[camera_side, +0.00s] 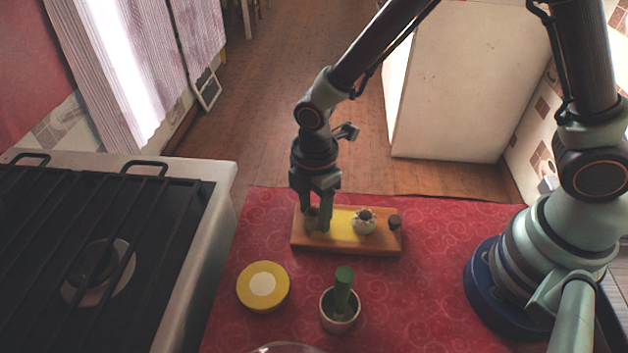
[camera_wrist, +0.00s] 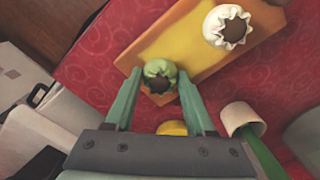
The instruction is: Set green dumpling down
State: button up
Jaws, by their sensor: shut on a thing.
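The green dumpling (camera_wrist: 159,72) has a pleated top with a dark brown centre. It sits between the two fingers of my gripper (camera_wrist: 159,86), which is shut on it. In the side view my gripper (camera_side: 318,218) points down at the left end of an orange board (camera_side: 297,240) with a yellow middle, and the green dumpling (camera_side: 311,221) is mostly hidden by the fingers. I cannot tell whether its underside touches the board. A white dumpling (camera_side: 363,225) with a dark centre stands on the board's right part; it also shows in the wrist view (camera_wrist: 216,30).
A yellow disc (camera_side: 245,287) and a cup (camera_side: 338,324) holding a green stick (camera_side: 343,290) stand in front on the red oilcloth (camera_side: 440,235). A stove (camera_side: 190,250) borders the left.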

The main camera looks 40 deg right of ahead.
aim_at(315, 212)
jog(key=o, duration=0.7)
notch_tip(315, 212, up, 12)
jog(key=s+d+r+m+t, duration=0.1)
jog(key=d+r+m+t, duration=0.1)
jog(key=d+r+m, duration=0.3)
jog(key=s+d+r+m+t, duration=0.2)
jog(key=d+r+m, duration=0.3)
jog(key=d+m, duration=0.8)
jog(key=shift+s+r+t, duration=0.15)
jog(key=shift+s+t, duration=0.15)
jog(key=shift+t, duration=0.5)
